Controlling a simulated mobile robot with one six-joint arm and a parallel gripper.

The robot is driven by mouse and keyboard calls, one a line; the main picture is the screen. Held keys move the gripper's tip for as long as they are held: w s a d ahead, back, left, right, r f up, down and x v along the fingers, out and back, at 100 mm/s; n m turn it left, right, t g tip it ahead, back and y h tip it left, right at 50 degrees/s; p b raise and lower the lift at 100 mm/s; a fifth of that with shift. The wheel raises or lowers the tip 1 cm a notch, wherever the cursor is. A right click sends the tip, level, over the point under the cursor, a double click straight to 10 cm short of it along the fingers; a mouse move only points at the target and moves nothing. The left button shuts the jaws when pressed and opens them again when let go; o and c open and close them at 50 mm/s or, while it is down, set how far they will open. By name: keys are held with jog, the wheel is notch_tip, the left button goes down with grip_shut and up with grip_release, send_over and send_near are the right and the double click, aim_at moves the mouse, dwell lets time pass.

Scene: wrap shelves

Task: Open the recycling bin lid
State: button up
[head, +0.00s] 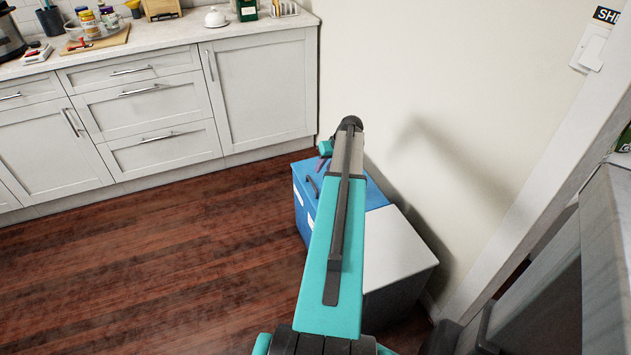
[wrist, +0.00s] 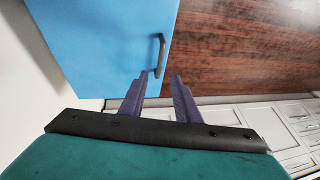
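The blue recycling bin (head: 305,215) stands on the floor against the wall, partly hidden behind my arm. Its lid looks closed and flat, with a dark bar handle (head: 312,186) near its edge. In the wrist view the blue lid (wrist: 100,45) fills the upper left, and the handle (wrist: 160,52) shows at its right edge. My gripper (wrist: 158,77) is open, its two purple fingers apart with nothing between them. The fingertips point toward the handle, which lies just beyond them; I see no contact. In the head view my gripper (head: 323,164) is small and partly hidden.
A bin with a pale grey top (head: 402,252) stands right beside the blue one. White cabinets (head: 150,100) with a cluttered counter (head: 160,36) run along the back. The wooden floor (head: 170,260) to the left is clear. A wall (head: 430,90) is close on the right.

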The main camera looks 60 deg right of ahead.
jog(key=x, duration=1.1)
jog(key=shift+w+f, duration=0.15)
jog(key=shift+f, duration=0.2)
grip_shut()
jog(key=shift+d, duration=0.15)
jog(key=shift+r, duration=0.1)
